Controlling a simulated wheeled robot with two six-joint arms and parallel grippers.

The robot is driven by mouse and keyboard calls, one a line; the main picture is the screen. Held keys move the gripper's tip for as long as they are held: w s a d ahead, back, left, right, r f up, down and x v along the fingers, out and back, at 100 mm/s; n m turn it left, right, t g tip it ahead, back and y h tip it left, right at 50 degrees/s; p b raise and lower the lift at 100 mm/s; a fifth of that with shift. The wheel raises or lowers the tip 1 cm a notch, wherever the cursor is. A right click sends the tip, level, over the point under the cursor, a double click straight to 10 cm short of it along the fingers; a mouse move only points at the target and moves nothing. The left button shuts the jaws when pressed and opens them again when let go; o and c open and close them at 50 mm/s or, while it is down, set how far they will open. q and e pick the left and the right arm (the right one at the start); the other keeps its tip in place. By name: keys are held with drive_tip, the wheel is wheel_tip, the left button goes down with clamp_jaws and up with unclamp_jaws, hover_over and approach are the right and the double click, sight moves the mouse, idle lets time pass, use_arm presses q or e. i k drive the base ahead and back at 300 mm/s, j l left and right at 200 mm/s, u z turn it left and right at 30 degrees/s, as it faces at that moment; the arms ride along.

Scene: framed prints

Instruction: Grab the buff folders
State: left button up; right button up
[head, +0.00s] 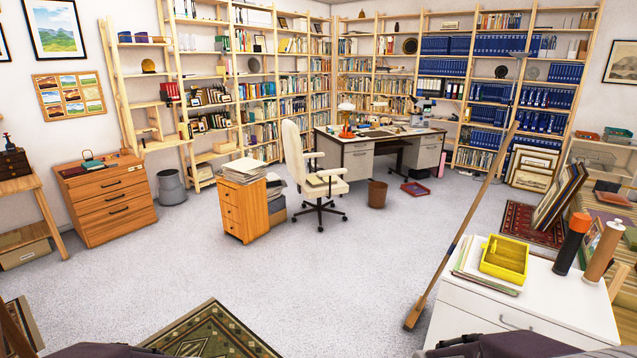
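A stack of buff and off-white folders or papers (244,168) lies on top of a small wooden drawer unit (246,212) left of the middle of the head view. A flat olive-buff item (320,180) lies on the seat of the cream office chair (300,155); it is too small to tell if it is a folder. Another pile of pale and buff sheets or folders (470,266) lies on the white cabinet at the lower right, partly under a yellow tray (505,258). Only dark parts of my arms show at the bottom edge; neither gripper is in view.
A broom (463,240) leans diagonally with its head on the floor beside the white cabinet (570,300). Two upright cylinders stand on that cabinet. A desk (375,150), a waste bin (377,194) and bookshelves fill the back. The carpet in the middle is clear.

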sight(316, 181)
drive_tip(key=i+z, duration=0.4)
drive_tip(key=i, duration=3.05)
drive_tip(key=i+l+u, duration=0.1)
drive_tip(key=i, duration=0.6)
drive_tip(key=i+l, duration=0.15)
drive_tip(key=i, duration=0.55)
drive_tip(key=i+l+u, duration=0.1)
drive_tip(key=i, duration=0.6)
drive_tip(key=i+l+u, duration=0.2)
drive_tip(key=i+u, duration=0.3)
drive_tip(key=i+l+u, duration=0.5)
drive_tip(key=i, duration=0.15)
drive_tip(key=i+l+u, duration=0.5)
drive_tip(key=i+l, duration=0.15)
drive_tip(key=i, duration=0.25)
